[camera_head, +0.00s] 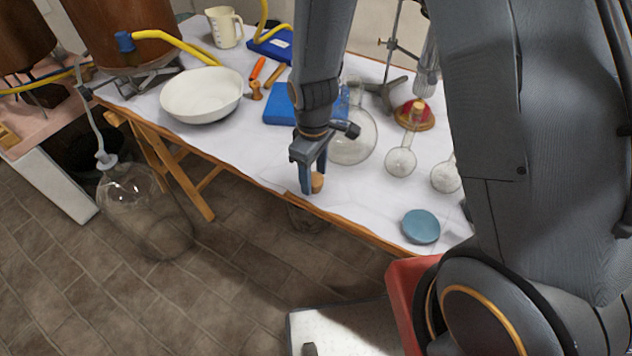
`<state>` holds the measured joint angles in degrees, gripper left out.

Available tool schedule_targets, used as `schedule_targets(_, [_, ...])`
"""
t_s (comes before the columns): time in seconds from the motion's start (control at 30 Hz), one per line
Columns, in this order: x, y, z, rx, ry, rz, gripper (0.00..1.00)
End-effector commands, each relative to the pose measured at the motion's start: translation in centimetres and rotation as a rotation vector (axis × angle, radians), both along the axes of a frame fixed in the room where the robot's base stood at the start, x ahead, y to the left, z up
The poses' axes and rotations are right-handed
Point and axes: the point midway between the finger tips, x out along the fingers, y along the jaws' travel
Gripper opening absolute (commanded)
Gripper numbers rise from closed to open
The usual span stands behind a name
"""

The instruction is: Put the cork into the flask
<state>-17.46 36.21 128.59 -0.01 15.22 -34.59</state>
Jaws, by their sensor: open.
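A small brown cork (317,183) stands on the white table near its front edge. My gripper (312,180) points down at the cork, with its fingers open. One finger passes the cork's left side; I cannot tell whether the cork is between the fingers or touching them. A large clear round flask (354,142) lies or stands just behind and right of my gripper, partly hidden by my arm. Two smaller round glass flasks stand farther right, one (401,161) near the middle and one (445,178) partly hidden by my arm.
A blue disc (421,227) lies near the front edge. A white bowl (202,97), a beige jug (224,28), a blue item (279,106) and a metal stand (384,92) occupy the table (268,160). A glass carboy (146,214) stands on the floor.

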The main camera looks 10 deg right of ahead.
Motion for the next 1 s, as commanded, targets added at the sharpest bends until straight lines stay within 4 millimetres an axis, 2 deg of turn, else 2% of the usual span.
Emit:
schedule_targets(0.03, [0.0, 0.0, 0.0, 0.0, 0.0, 0.0, 0.48])
schedule_targets(0.2, [0.0, 0.0, 0.0, 0.0, 0.0, 0.0, 0.21])
schedule_targets(0.53, [0.0, 0.0, 0.2, 0.0, 0.0, 0.0, 0.2])
schedule_targets(1.0, [0.0, 0.0, 2.0, 0.0, -0.001, 0.0, 0.2])
